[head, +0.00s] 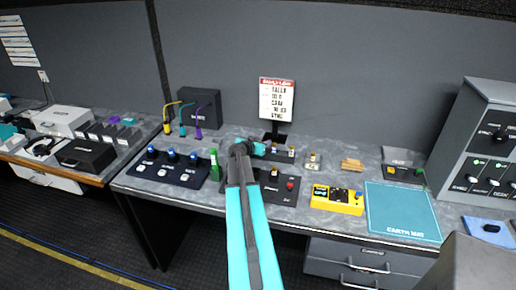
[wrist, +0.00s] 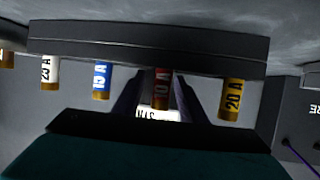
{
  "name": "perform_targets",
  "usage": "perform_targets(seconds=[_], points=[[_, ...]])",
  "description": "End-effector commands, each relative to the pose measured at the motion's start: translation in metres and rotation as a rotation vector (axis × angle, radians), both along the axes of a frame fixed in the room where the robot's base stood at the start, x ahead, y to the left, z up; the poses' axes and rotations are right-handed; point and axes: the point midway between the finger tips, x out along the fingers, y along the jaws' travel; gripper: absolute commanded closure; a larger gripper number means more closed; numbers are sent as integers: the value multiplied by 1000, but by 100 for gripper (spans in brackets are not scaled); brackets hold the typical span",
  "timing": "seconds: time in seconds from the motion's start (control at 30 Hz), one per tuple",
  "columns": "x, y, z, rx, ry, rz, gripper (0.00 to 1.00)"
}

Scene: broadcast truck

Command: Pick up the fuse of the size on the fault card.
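In the wrist view a dark fuse rack (wrist: 150,45) holds a row of fuses: a white 25 A fuse (wrist: 50,72), a blue 15 A fuse (wrist: 101,80), a red 10 A fuse (wrist: 161,88) and a yellow 20 A fuse (wrist: 231,98). My gripper (wrist: 160,100) is open, with one finger on each side of the red fuse and gaps visible. In the head view my gripper (head: 262,150) is at the rack (head: 283,153), which my arm partly hides. A white card with a red header (head: 277,100) stands behind; its small print is not surely readable.
A black panel with blue knobs (head: 170,168) and a green bottle-like item (head: 214,165) are left of my arm. A yellow meter (head: 337,199) and a teal earth mat (head: 402,211) lie to the right. Another fuse (wrist: 7,58) is cut off at the wrist view's left edge.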

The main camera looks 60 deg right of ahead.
Motion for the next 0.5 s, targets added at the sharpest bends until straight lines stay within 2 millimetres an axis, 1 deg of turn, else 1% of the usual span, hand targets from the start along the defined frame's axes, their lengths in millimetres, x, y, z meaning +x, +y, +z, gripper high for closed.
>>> perform_targets(seconds=[0.23, 0.27, 0.4, 0.47, 0.5], points=[[0, 0, 0, 0, 0, 0, 62], [0, 0, 0, 0, 0, -1, 64], [0, 0, 0, 0, 0, -1, 87], [0, 0, 0, 0, 0, -1, 97], [0, 0, 0, 0, 0, -1, 100]])
